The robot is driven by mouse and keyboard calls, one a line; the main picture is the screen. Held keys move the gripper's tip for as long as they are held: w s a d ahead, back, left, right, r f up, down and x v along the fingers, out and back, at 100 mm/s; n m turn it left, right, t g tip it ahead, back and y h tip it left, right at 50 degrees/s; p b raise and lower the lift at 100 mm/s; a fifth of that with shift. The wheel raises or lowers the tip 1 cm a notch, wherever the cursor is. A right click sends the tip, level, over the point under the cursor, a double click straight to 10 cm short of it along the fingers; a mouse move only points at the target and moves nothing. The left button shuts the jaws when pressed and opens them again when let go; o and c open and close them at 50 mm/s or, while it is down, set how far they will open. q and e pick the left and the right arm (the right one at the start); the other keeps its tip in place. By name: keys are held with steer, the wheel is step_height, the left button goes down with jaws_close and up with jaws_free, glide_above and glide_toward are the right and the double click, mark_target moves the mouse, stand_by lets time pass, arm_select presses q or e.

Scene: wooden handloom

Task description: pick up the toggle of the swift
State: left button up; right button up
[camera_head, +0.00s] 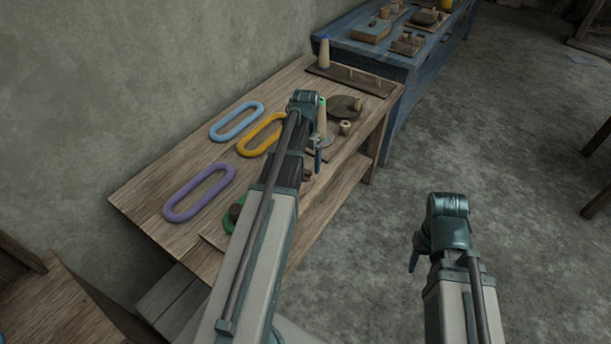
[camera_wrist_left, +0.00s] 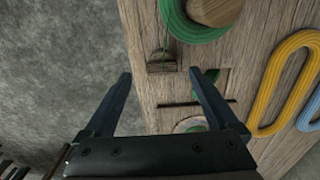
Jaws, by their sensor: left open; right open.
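A small wooden piece that looks like the toggle (camera_wrist_left: 161,63) sits at the table's edge in the left wrist view. Beside it, a green skein (camera_wrist_left: 196,28) lies around a round wooden piece (camera_wrist_left: 214,8), likely part of the swift. My left gripper (camera_wrist_left: 163,77) is open and empty, with its fingertips on either side of the toggle in the picture. I cannot tell the remaining gap in depth. In the head view my left gripper (camera_head: 318,158) is over the table's front edge, and my arm covers part of the green skein (camera_head: 232,213). My right gripper (camera_head: 416,252) is over the floor, away from the table.
Purple (camera_head: 199,192), yellow (camera_head: 262,134) and blue (camera_head: 237,121) skeins lie on the wooden table (camera_head: 160,175). A round dark wooden piece (camera_head: 343,108) and a pegged board (camera_head: 350,80) stand at its far end. A blue table (camera_head: 375,57) is beyond. Floor on the right is open.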

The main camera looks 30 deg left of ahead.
mark_target(306, 170)
arm_select(q)
step_height(306, 170, down, 4)
steer(key=b, duration=0.2)
steer(key=shift+w+a+r+b, duration=0.1)
steer(key=shift+w+r+b, duration=0.1)
steer(key=shift+b, duration=0.15)
steer(key=shift+r, duration=0.1)
steer(key=c, duration=1.4)
